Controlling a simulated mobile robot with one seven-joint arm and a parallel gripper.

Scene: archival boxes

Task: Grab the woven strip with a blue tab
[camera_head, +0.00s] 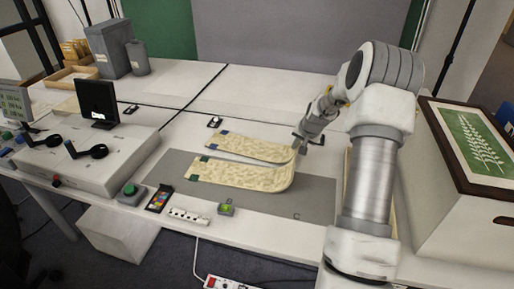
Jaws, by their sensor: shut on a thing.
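Two cream, speckled woven strips lie side by side on a grey mat (315,203). The farther strip (250,146) has dark blue tabs at its left end. The nearer strip (235,174) has dark green tabs at its left end, and its right end curves upward toward my gripper. My gripper (298,147) is at the right ends of the strips, shut on strip material. The fingertips are small and partly hidden, so I cannot tell for sure which strip is between them. The left ends of both strips lie flat.
A framed fern picture (480,142) rests on a large white box at the right. A green button box (131,193), colour card (159,198) and white power strip (189,216) line the front edge. A black screen (98,102) and grey boxes stand left.

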